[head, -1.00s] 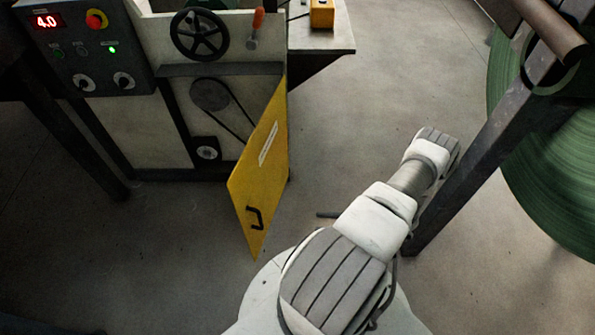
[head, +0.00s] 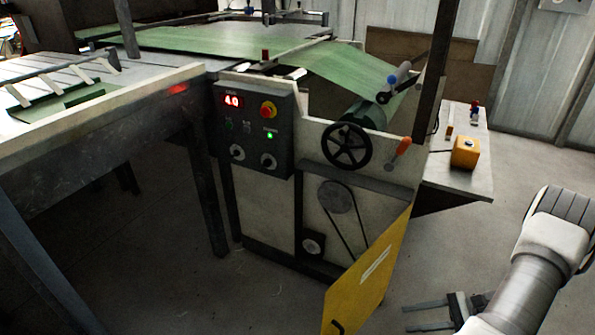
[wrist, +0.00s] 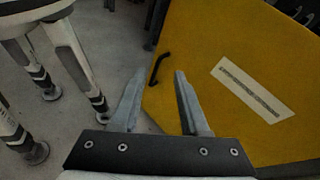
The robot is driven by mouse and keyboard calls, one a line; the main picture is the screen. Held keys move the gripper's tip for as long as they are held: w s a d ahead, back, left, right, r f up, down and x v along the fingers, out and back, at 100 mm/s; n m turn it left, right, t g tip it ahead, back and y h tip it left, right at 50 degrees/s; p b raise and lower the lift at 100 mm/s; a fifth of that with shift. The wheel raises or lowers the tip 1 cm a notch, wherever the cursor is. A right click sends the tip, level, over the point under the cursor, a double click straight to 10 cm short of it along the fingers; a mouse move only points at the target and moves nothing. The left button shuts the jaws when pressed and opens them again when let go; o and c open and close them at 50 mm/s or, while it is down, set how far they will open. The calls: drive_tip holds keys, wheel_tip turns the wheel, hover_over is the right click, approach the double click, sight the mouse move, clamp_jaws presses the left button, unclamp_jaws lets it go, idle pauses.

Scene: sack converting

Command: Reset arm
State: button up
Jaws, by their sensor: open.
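My gripper (head: 405,317) is open and empty at the lower right of the head view, low over the floor. Its fingers point left toward the yellow door (head: 365,285), which hangs open at the front of the machine. In the wrist view my gripper (wrist: 159,74) shows two spread fingers with nothing between them. The door (wrist: 205,50) fills the right of that view, with a pale label strip. Its black handle (wrist: 156,70) appears near the fingertips; contact cannot be told. My arm comes in from the right of the head view.
The machine has a control panel (head: 254,130) reading 4.0, a black handwheel (head: 346,146), an orange-handled lever (head: 400,150) and an exposed belt below. A side table (head: 470,180) holds a yellow box (head: 465,152). Green sheet (head: 205,40) runs across the top. Floor at right is clear.

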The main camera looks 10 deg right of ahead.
drive_tip(key=w+a+r+n+g+h, duration=0.1)
drive_tip(key=a+r+n+g+h, duration=0.15)
drive_tip(key=r, duration=0.45)
drive_tip(key=w+a+r+n+g+h+p, duration=0.1)
drive_tip(key=w+a+r+n, duration=0.2)
drive_tip(key=r, duration=0.4)
drive_tip(key=a+r+n+g+h, duration=0.2)
drive_tip(key=a+r+n, duration=0.1)
drive_tip(key=a+r, duration=0.3)
drive_tip(key=s+a+r+n+t+h+b, duration=0.1)
drive_tip(key=s+a+r+n+t+h, duration=0.2)
drive_tip(key=s+a+r+n+h, duration=0.25)
drive_tip(key=s+a+r+n+t+h+b, duration=0.1)
drive_tip(key=s+a+r+n+t+h, duration=0.1)
drive_tip(key=a+r+n+t, duration=0.45)
wheel_tip(320, 180, up, 25)
drive_tip(key=m+g+p, duration=0.1)
drive_tip(key=g+p, duration=0.1)
drive_tip(key=p, duration=2.1)
drive_tip(key=shift+w+d+r+g+p, duration=0.2)
drive_tip(key=shift+d+g+p, duration=0.1)
drive_tip(key=shift+d+g, duration=0.1)
